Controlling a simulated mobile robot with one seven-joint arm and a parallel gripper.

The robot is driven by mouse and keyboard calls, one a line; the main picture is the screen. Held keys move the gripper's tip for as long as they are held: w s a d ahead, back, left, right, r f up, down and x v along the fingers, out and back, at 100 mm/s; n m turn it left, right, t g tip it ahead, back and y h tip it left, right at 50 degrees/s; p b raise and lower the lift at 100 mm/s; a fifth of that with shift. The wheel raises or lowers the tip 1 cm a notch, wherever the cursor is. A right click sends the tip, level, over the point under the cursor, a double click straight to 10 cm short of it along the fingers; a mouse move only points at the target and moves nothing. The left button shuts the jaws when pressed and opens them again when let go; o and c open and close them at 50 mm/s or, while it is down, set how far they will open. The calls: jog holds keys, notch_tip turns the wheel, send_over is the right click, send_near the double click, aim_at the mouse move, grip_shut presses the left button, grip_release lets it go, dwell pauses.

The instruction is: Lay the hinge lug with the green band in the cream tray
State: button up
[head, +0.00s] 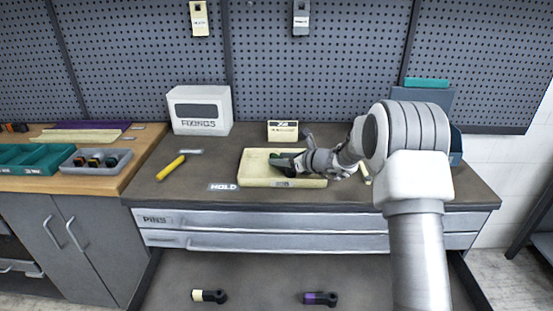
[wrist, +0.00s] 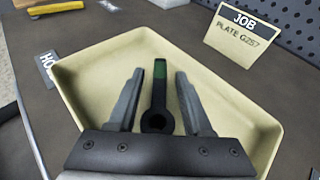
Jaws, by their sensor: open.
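The hinge lug with the green band (wrist: 159,90) lies in the cream tray (wrist: 95,65), seen in the wrist view. It is dark, with a round eye at its near end and the green band toward its far end. My gripper (wrist: 158,80) is open, with one finger on each side of the lug and a gap visible on both sides. In the head view my gripper (head: 290,162) is low over the cream tray (head: 255,178), and a bit of the green band (head: 274,155) shows beside it. The rest of the lug is hidden there.
A job card (head: 282,131) stands behind the tray, and a white fixings box (head: 200,110) is at back left. A yellow marker (head: 171,168) lies left. Lugs with cream (head: 209,296) and purple (head: 320,298) bands lie below. A grey bin (head: 97,160) holds more lugs.

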jog(key=v, duration=0.9)
jog(key=shift+s+d+r, duration=0.15)
jog(key=shift+s+d, duration=0.05)
jog(key=shift+s, duration=0.05)
jog(key=s+a+r+n+g+h, duration=0.1)
jog(key=s+r+n+g, duration=0.15)
jog(key=s+n, duration=0.35)
jog(key=s+a+r+n+g, duration=0.1)
jog(key=s+r+n, duration=0.3)
jog(key=s, duration=0.4)
jog(key=s+a+r+n+g+h, duration=0.1)
jog(key=s+r+n, duration=0.35)
jog(key=s, duration=0.35)
jog(key=s+d+n+h, duration=0.3)
jog(key=s+d+n, duration=0.2)
jog(key=s, duration=0.4)
jog(key=s+d+n+h, duration=0.4)
jog(key=s+d+n, duration=0.2)
jog(key=s, duration=0.3)
jog(key=shift+s+d+f+n+h, duration=0.2)
jog(key=shift+f+n+h, duration=0.15)
jog(key=shift+n, duration=0.4)
jog(key=shift+t, duration=0.25)
